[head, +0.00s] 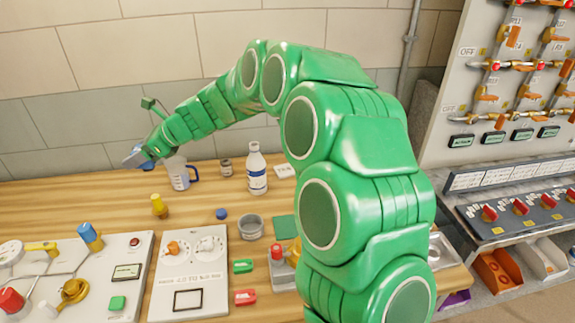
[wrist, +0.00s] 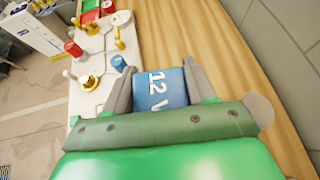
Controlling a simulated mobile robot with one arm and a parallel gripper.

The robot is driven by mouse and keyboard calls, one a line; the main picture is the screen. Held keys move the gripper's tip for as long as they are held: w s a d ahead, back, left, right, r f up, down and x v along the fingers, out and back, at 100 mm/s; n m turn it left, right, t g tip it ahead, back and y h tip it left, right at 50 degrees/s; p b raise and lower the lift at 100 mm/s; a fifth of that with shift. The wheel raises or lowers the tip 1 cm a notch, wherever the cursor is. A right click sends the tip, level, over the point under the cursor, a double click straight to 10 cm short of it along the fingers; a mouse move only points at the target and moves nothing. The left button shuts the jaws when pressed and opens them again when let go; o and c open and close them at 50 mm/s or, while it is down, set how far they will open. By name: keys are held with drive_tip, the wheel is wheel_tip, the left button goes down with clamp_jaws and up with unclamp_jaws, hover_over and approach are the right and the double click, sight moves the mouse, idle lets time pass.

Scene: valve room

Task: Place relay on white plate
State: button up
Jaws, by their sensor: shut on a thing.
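My gripper (wrist: 162,84) is shut on a blue block marked "12 V", the relay (wrist: 165,97), with one grey finger on each side of it. In the head view my gripper (head: 137,158) is at the far left end of my outstretched arm, above the back left of the wooden table. A small white flat piece (head: 285,171), which looks like the white plate, lies at the back of the table, right of the bottle and close to my arm. It is well to the right of my gripper. My arm hides part of the table beyond it.
A white bottle (head: 257,172), a clear jug (head: 180,176) and a small jar (head: 226,167) stand between my gripper and the white piece. A metal cup (head: 250,227), a green square (head: 286,228) and valve panels (head: 190,270) lie nearer. The table's back left is clear.

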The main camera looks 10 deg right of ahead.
drive_tip(key=w+d+m+t+h, duration=0.2)
drive_tip(key=d+m+t, duration=0.2)
drive_tip(key=d, duration=1.6)
drive_tip(key=w+d+m+t+h, duration=0.2)
drive_tip(key=d+m+t, duration=0.15)
drive_tip(key=d, duration=1.65)
hover_over(285, 167)
drive_tip(key=shift+s+d+f, duration=0.1)
drive_tip(key=shift+s+f, duration=0.05)
drive_tip(key=shift+f, duration=3.45)
drive_tip(key=shift+s+f, duration=0.15)
drive_tip(key=shift+f, duration=3.45)
drive_tip(key=shift+w+f, duration=0.2)
drive_tip(key=shift+f, duration=0.1)
drive_tip(key=shift+f+y, duration=0.3)
drive_tip(key=shift+f, duration=1.2)
drive_tip(key=shift+f, duration=0.55)
